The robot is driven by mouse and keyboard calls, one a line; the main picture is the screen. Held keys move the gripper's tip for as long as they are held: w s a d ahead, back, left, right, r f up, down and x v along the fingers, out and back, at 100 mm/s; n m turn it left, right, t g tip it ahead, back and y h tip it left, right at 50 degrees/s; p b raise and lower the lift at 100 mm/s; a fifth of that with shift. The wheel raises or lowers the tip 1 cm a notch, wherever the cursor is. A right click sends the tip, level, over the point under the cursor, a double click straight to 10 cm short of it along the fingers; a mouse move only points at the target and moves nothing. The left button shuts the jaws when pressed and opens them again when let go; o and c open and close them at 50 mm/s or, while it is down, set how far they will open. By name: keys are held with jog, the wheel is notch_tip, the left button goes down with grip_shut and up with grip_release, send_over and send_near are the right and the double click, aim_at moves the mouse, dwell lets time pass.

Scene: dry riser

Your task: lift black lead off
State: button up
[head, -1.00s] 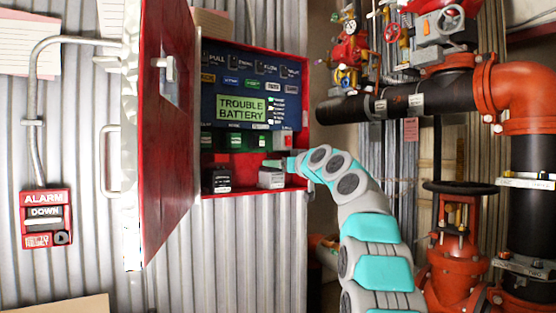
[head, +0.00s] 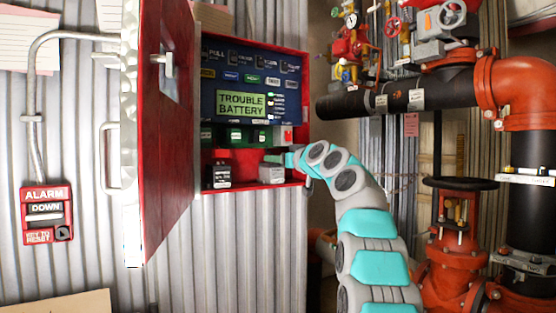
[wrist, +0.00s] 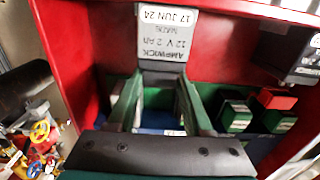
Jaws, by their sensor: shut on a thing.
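My gripper (head: 281,158) reaches into the open red cabinet (head: 254,192) from the right, at the top of the grey battery (head: 271,174). In the wrist view, the grey battery (wrist: 165,35) is upside down, with its label readable as 12 V and 17 JUN 24. The green fingers of my gripper (wrist: 160,84) point at its terminal edge. They are shut on a small dark piece, the black lead (wrist: 160,76), which is mostly hidden between the fingertips. I cannot tell whether the lead touches the terminal.
A black battery (head: 221,175) stands left of the grey one. The panel display (head: 241,104) reads TROUBLE BATTERY. The open cabinet door (head: 165,130) stands out on the left. Red and black pipework (head: 450,90) fills the right side, close to my arm.

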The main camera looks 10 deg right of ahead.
grip_shut()
notch_tip(320, 180, up, 2)
jog(key=shift+r+p, duration=0.2)
jog(key=shift+p, duration=0.8)
jog(key=o, duration=1)
grip_release()
